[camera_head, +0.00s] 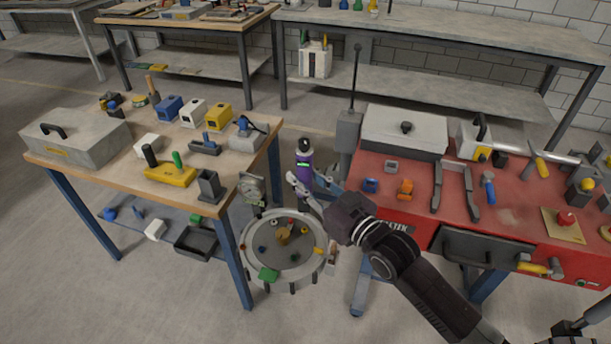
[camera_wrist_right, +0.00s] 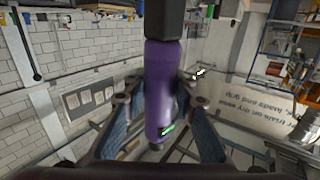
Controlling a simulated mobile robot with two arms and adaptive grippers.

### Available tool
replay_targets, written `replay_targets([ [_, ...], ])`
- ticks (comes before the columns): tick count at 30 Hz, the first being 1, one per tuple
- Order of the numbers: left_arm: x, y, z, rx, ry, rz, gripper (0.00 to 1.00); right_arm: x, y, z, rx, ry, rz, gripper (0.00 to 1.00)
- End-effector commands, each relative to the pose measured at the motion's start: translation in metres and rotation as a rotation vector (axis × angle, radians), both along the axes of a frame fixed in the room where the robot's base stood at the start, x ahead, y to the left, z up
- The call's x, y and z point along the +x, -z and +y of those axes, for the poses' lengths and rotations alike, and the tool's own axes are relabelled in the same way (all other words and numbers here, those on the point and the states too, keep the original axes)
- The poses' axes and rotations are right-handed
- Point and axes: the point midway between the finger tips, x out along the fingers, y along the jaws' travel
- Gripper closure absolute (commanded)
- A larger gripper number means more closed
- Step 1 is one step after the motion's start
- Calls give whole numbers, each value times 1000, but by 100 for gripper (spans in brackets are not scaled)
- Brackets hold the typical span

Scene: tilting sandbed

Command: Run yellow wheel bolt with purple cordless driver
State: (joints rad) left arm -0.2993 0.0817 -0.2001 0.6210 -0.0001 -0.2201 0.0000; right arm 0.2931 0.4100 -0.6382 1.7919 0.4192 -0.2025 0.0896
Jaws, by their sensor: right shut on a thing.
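My right gripper (camera_head: 304,184) is shut on the purple cordless driver (camera_head: 304,160), which stands upright above the far edge of the round bed. In the right wrist view, the driver's purple body (camera_wrist_right: 160,85) runs between both fingers, with a small lit green panel on it. The round bed (camera_head: 246,262) stands low on the floor between the wooden bench and the red bench. Small coloured pieces sit on it, among them a yellow one (camera_head: 305,229) near its far right rim. I cannot tell which is the yellow wheel bolt.
The wooden bench (camera_head: 105,180) at left holds a grey box and several tools. The red bench (camera_head: 405,205) at right holds tools and a grey chest (camera_head: 405,130). A gauge (camera_head: 251,187) stands beside the round bed. Bare floor lies in front of the bed.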

Motion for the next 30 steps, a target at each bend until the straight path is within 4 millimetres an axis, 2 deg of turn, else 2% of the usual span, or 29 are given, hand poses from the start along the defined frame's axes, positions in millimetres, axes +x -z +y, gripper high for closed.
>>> replay_targets([
  [2,0,-3,0,0,0,-1,60,0,-3,0,2,0,-5,100],
  [21,0,32,0,0,0,0,60,0,50,0,3,0,-5,100],
  [30,0,34,-1,-2,-1,1,60,0,53,0,3,0,-5,100],
])
